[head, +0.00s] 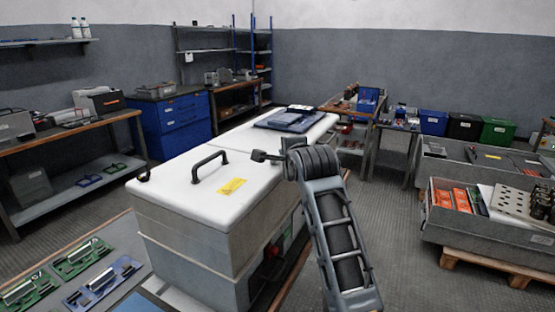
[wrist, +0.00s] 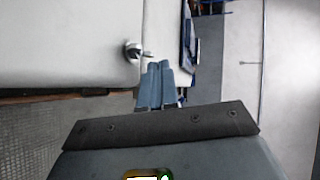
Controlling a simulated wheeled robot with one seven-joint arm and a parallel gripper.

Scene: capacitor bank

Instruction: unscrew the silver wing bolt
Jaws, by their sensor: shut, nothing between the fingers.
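A small silver bolt-like piece, the wing bolt (wrist: 132,50), stands on the white top of the cabinet (wrist: 65,40), by a seam near the edge, in the wrist view. My gripper (wrist: 159,66) has its two blue-grey fingers side by side, shut and empty. The fingertips are just below and right of the bolt in the picture; whether they touch it I cannot tell. In the head view the white-topped cabinet (head: 190,195) stands in the middle, with my arm over its right side. I cannot make out the bolt or my fingertips there.
A black handle (head: 208,165) and a yellow label (head: 231,187) are on the white top. A blue case (head: 285,120) lies farther back on it. Circuit boards (head: 103,281) lie at the lower left. A grey crate (head: 460,222) stands at the right, with floor between.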

